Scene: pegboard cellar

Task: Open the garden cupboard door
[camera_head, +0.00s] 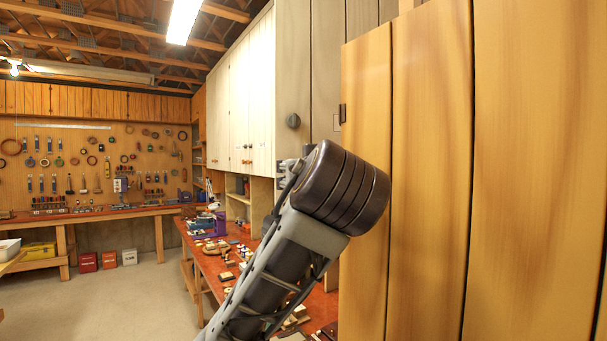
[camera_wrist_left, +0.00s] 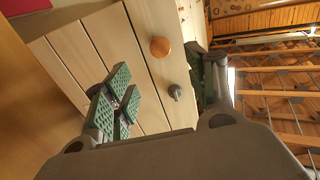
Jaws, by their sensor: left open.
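A tan door-like panel of vertical wooden boards (camera_head: 430,150) stands close on the right of the head view, with a small dark fitting (camera_head: 342,113) at its left edge. I cannot tell whether it is the garden cupboard's door. Behind it is a grey plank cupboard (camera_head: 325,60) with a dark round knob (camera_head: 293,121). My left arm crosses in front, and its gripper cannot be made out there. In the left wrist view my left gripper (camera_wrist_left: 160,85) is open, its green-padded fingers apart before pale boards. An orange knob (camera_wrist_left: 160,46) and a grey knob (camera_wrist_left: 175,92) show between them, apparently ungripped. My right gripper is out of view.
Cream cupboards (camera_head: 240,90) hang above a red-topped workbench (camera_head: 215,255) with many small items. A pegboard of tools (camera_head: 90,160) covers the far wall. Concrete floor (camera_head: 135,290) is open at the left. A brown surface (camera_wrist_left: 25,110) borders the left wrist view.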

